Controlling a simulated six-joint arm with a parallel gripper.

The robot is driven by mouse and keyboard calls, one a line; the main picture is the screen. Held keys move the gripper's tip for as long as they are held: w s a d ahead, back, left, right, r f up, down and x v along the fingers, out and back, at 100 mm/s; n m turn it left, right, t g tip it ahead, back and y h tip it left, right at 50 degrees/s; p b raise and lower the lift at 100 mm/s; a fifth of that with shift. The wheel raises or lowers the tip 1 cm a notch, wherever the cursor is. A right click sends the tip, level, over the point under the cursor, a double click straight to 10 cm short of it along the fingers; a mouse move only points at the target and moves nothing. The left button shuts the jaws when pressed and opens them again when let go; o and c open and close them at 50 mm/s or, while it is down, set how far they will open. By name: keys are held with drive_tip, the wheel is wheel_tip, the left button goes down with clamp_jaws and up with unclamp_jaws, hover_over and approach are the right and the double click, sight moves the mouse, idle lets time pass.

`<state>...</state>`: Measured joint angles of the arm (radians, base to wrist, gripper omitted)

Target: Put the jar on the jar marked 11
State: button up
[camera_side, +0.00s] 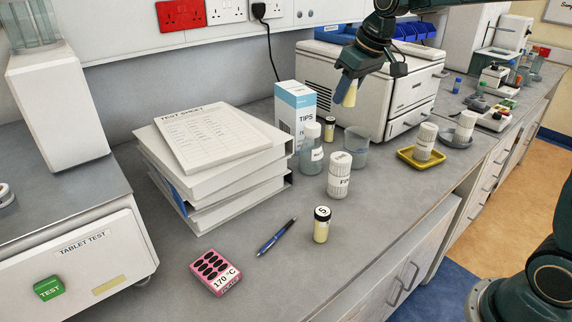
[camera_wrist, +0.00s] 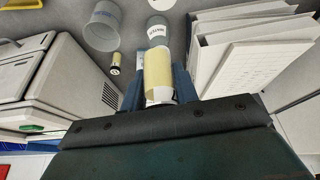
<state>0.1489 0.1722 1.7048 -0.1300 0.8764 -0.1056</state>
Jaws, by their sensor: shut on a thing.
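My gripper (camera_side: 350,80) is shut on a small jar with pale yellow contents (camera_side: 350,95), held tilted in the air in front of the white machine. In the wrist view the held jar (camera_wrist: 158,75) sits between the fingers of my gripper (camera_wrist: 160,92); I see no number on it. Another black-lidded jar (camera_side: 321,225), marked 5 or S, stands near the front. I cannot make out an 11.
A beaker (camera_side: 357,146), a labelled bottle (camera_side: 310,158) and a tips box (camera_side: 296,110) crowd the far jar. A white ribbed bottle (camera_side: 339,174) stands in front.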

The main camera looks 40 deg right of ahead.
drive_tip(key=w+d+f+m, duration=0.1)
drive_tip(key=w+d+m, duration=0.1)
drive_tip(key=w+d, duration=0.7)
drive_tip(key=m+h, duration=0.1)
hover_over(329, 118)
drive_tip(key=shift+d+f, duration=0.1)
drive_tip(key=shift+f, duration=2.75)
drive_tip(key=shift+f, duration=4)
drive_tip(key=shift+f, duration=0.2)
drive_tip(key=o, duration=1)
drive_tip(key=shift+r, duration=0.15)
